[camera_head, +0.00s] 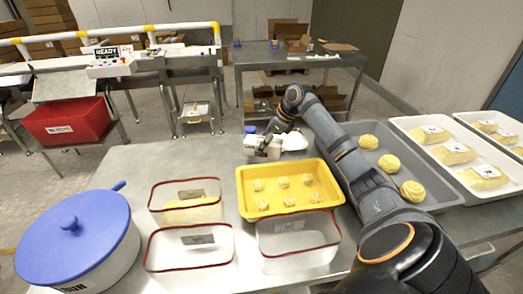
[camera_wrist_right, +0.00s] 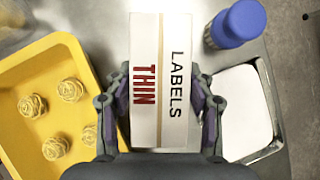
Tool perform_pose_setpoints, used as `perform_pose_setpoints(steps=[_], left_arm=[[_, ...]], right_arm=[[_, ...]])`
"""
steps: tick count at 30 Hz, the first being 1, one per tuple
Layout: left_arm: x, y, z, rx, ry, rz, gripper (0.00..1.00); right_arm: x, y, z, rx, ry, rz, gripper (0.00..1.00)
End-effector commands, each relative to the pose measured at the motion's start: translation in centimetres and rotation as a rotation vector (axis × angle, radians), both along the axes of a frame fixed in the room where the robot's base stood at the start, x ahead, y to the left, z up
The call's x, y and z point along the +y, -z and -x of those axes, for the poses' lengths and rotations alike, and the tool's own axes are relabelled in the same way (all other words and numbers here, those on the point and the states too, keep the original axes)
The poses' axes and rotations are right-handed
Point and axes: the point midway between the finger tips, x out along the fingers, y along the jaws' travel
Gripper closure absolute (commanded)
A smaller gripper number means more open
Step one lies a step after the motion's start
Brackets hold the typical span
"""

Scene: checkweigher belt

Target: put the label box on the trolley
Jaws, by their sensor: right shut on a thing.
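The label box (camera_wrist_right: 160,80) is white, with "LABELS" and "THIN" printed on its face. In the right wrist view my right gripper (camera_wrist_right: 162,112) has one finger on each side of it and is shut on it. In the head view the box (camera_head: 262,153) is at the far edge of the near table, partly hidden by my right gripper (camera_head: 268,142). I cannot tell whether it touches the table. A grey two-level stand (camera_head: 255,56), which looks like the trolley, is at the back across a floor gap. My left gripper is not in view.
A blue-capped bottle (camera_wrist_right: 237,22) and a white tray (camera_wrist_right: 243,105) are close to the right of the box. A yellow tray (camera_head: 243,200) of small yellow swirls is nearer me.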

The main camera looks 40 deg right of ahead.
Motion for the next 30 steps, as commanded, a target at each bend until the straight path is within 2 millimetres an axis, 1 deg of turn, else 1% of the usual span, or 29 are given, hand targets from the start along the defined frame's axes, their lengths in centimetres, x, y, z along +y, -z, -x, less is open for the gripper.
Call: perform_pose_setpoints(steps=[3,7,9,16,20,21,25,30], left_arm=[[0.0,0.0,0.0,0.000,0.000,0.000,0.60],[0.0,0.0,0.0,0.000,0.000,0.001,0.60],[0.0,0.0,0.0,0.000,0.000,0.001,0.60],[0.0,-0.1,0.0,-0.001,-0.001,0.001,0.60],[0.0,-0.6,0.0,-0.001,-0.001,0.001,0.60],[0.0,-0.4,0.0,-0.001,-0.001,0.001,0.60],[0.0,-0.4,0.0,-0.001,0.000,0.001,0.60],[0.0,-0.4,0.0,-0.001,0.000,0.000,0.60]], right_arm=[[0.4,0.5,-0.4,-0.001,-0.001,-0.004,0.91],[0.4,2.8,-0.3,0.004,0.000,-0.002,0.91],[0.4,3.5,-0.4,0.001,0.000,-0.001,0.91],[0.3,3.6,-0.4,-0.001,-0.001,0.000,0.91],[0.4,3.8,-0.4,0.001,0.000,-0.001,0.91],[0.3,4.0,-0.4,0.001,0.000,-0.001,0.42],[0.3,4.0,-0.4,0.001,0.000,-0.001,0.24],[0.3,3.9,-0.4,0.001,0.000,-0.001,0.23]])
